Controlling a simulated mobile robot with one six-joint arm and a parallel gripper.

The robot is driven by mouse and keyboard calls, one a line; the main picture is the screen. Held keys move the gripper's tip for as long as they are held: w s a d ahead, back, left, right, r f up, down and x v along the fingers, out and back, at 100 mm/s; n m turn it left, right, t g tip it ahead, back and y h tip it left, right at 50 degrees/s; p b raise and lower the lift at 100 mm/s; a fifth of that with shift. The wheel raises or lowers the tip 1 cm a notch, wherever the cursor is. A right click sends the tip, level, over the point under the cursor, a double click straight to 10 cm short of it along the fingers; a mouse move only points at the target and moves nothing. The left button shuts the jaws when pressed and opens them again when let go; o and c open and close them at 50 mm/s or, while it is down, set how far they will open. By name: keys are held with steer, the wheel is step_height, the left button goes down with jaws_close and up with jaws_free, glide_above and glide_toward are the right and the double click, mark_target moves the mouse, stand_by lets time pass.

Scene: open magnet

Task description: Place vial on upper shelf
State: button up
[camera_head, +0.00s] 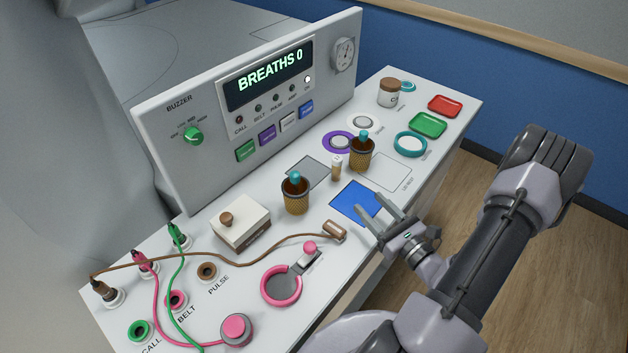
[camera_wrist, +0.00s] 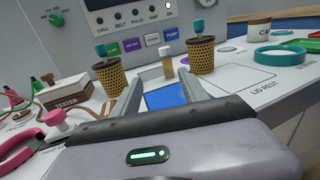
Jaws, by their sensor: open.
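A small vial (camera_head: 337,167) with a white cap and amber body stands upright on the white bench top, between two brown woven holders. It also shows in the wrist view (camera_wrist: 167,67), beyond my fingertips and roughly in line with the gap between them. My gripper (camera_head: 369,203) is open and empty, low over the blue square at the bench's front side. It is apart from the vial. In the wrist view the two fingers (camera_wrist: 159,92) reach forward on either side of the blue square. I cannot make out an upper shelf in either view.
Woven holders with teal-topped items stand left (camera_head: 295,196) and right (camera_head: 361,154) of the vial. A control panel (camera_head: 250,100) rises behind. A tester box (camera_head: 241,226), brown cable (camera_head: 200,254) and pink ring (camera_head: 281,286) lie left.

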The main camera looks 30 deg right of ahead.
mark_target(340, 169)
steer(key=w+b, duration=0.1)
steer(key=w, duration=0.5)
steer(key=w+b, duration=0.1)
steer(key=w, duration=0.4)
steer(key=w+b, duration=0.2)
steer(key=w, duration=0.4)
steer(key=shift+w+d+f, duration=0.35)
steer(key=shift+d+f, duration=0.05)
jaws_close()
